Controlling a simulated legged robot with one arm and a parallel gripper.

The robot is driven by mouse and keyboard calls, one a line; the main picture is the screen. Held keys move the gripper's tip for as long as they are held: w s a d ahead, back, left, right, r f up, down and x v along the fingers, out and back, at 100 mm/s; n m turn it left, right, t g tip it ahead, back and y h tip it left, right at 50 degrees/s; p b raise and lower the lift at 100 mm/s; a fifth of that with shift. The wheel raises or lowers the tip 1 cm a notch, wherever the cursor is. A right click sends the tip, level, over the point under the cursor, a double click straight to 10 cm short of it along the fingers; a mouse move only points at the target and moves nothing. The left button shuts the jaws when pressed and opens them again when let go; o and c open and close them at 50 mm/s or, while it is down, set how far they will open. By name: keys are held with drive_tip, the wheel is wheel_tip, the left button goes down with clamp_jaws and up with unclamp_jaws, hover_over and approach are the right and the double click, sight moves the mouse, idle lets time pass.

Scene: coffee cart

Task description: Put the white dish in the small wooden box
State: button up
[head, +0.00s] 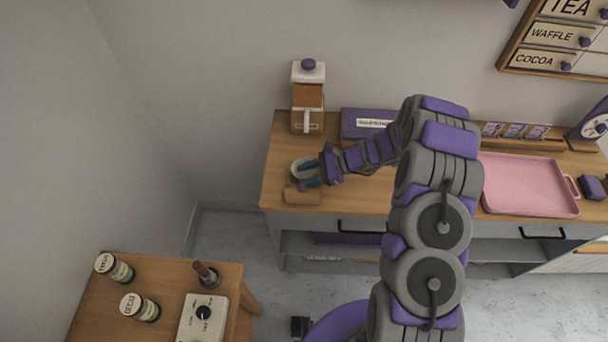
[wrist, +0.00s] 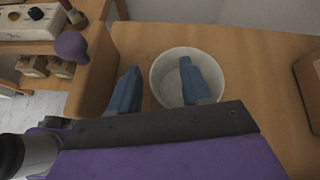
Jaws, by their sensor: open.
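The white dish (head: 298,170) is a round, bowl-like dish standing upright on the left end of the wooden counter. It also shows in the wrist view (wrist: 160,65). My gripper (head: 308,174) is open at the dish. In the wrist view, one blue finger of my gripper (wrist: 158,82) overlaps the inside of the dish and the other is just outside its left rim. I cannot tell whether they touch the rim. A small brown wooden piece (head: 303,197), seemingly the small wooden box, is at the counter's front edge beside the dish. Its inside is not clearly visible.
A white and brown dispenser (head: 308,97) stands behind the dish. A purple box (head: 368,123) is at the back, and a pink tray (head: 527,184) lies to the right. A lower wooden table (head: 152,290) at front left holds jars and a white device (head: 203,318).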

drive_tip(key=p+v, duration=0.2)
drive_tip(key=v, duration=0.9)
drive_tip(key=s+a+r+n+g+h, duration=0.2)
drive_tip(key=s+r+n+h, duration=0.15)
drive_tip(key=s+r, duration=0.45)
drive_tip(key=s+a+r+n+g+h, duration=0.1)
drive_tip(key=s+r+n+h, duration=0.1)
drive_tip(key=s+r+n, duration=0.45)
drive_tip(key=s+d+r+n+h, duration=0.2)
drive_tip(key=s, duration=0.5)
drive_tip(key=s+d+r+n+t+h, duration=0.1)
drive_tip(key=s+d+r+h, duration=0.1)
drive_tip(key=s, duration=0.6)
drive_tip(key=s+d+r+n+h, duration=0.2)
drive_tip(key=s+d+r, duration=0.1)
drive_tip(key=s, duration=0.5)
drive_tip(key=shift+d+n, duration=0.3)
drive_tip(key=shift+d, duration=0.35)
